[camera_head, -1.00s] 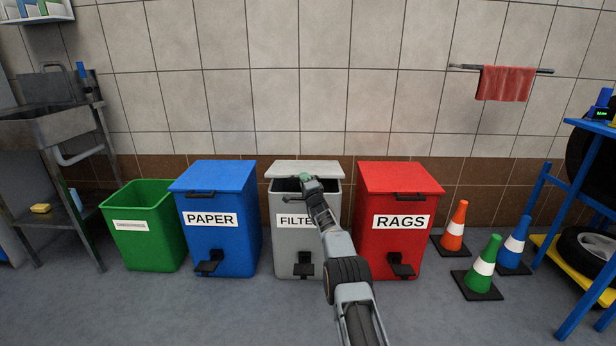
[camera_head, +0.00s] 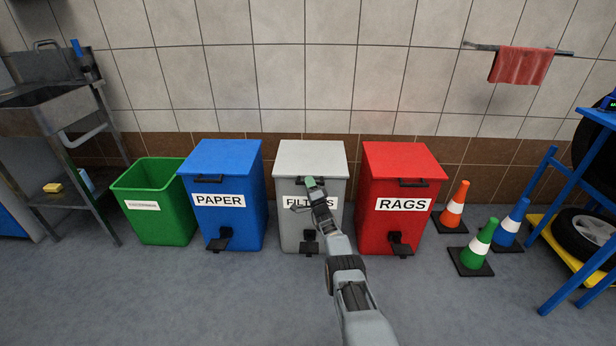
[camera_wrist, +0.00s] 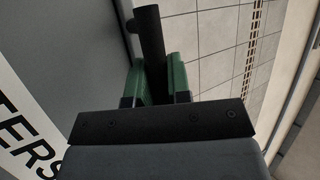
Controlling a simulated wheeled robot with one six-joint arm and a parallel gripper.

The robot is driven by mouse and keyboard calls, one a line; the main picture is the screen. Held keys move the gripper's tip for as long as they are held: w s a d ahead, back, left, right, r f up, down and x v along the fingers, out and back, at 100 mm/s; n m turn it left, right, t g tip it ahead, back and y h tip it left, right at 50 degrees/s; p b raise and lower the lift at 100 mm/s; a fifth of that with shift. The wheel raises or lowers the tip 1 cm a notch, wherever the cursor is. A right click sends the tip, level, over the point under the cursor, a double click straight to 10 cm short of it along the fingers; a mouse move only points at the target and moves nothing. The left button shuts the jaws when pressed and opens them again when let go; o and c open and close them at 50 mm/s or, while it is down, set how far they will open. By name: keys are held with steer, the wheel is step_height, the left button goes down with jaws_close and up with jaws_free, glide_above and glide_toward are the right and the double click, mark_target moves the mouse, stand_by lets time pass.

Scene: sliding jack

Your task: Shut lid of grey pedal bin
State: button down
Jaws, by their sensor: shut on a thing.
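The grey pedal bin (camera_head: 290,220), labelled FILTERS, stands between the blue and red bins. Its pale grey lid (camera_head: 311,157) lies down flat over the top, with no dark opening showing. My gripper (camera_head: 311,184) is at the front edge of the lid. In the wrist view my green fingertips (camera_wrist: 162,80) are closed around the black bar handle (camera_wrist: 149,42) of the lid. The bin's black pedal (camera_head: 309,246) is at its foot. My arm hides part of the label and the bin's right front.
The blue PAPER bin (camera_head: 232,218) stands close on the left and the red RAGS bin (camera_head: 385,222) close on the right. An open green bin (camera_head: 165,222) is further left. Traffic cones (camera_head: 478,245) stand at the right. The floor in front is clear.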

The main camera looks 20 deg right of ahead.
steer(key=shift+s+d+f, duration=0.15)
steer(key=shift+f, duration=0.25)
steer(key=shift+s+d+f, duration=0.1)
steer(key=shift+s+f, duration=0.05)
steer(key=shift+f, duration=0.25)
steer(key=c, duration=1.1)
jaws_free()
steer(key=shift+a, duration=0.1)
steer(key=shift+o, duration=0.2)
steer(key=shift+a+r, duration=0.1)
steer(key=shift+r, duration=0.1)
steer(key=shift+r, duration=0.15)
steer(key=shift+s+p, duration=0.2)
steer(key=shift+p, duration=0.45)
steer(key=p+v, duration=1)
steer(key=v, duration=0.3)
steer(key=shift+s+f+p, duration=0.2)
steer(key=shift+s+p, duration=0.05)
steer(key=shift+p, duration=0.1)
